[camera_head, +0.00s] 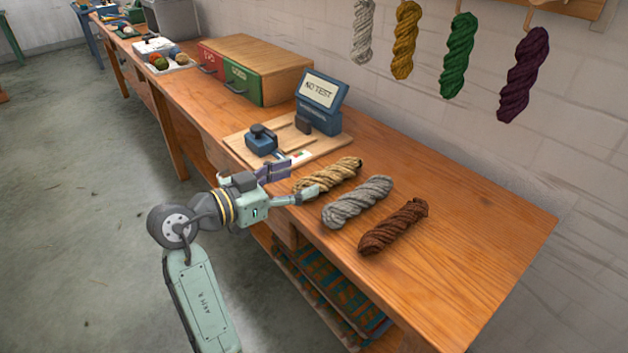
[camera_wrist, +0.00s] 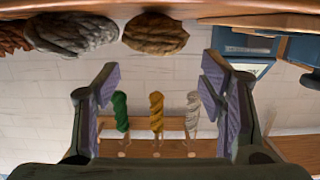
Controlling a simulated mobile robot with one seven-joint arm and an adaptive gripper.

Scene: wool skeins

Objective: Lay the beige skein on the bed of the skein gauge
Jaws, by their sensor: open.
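The beige skein (camera_head: 330,174) lies on the workbench beside the gauge's front edge; it also shows at the top of the wrist view (camera_wrist: 155,33). The skein gauge (camera_head: 245,148) is a wooden board with blue blocks and a display reading "NO TEST" (camera_head: 320,92). No skein shows on its bed. My gripper (camera_head: 289,182) is open and empty, at the near left end of the beige skein, with its fingers spread. In the wrist view the skein appears above the gap between the fingers. In the head view a finger partly hides the skein's near end.
A grey skein (camera_head: 357,202) and a brown skein (camera_head: 394,226) lie right of the beige one. A red and green drawer box (camera_head: 255,65) stands behind the gauge. Several skeins hang on the wall. The bench's right end (camera_head: 485,240) is clear.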

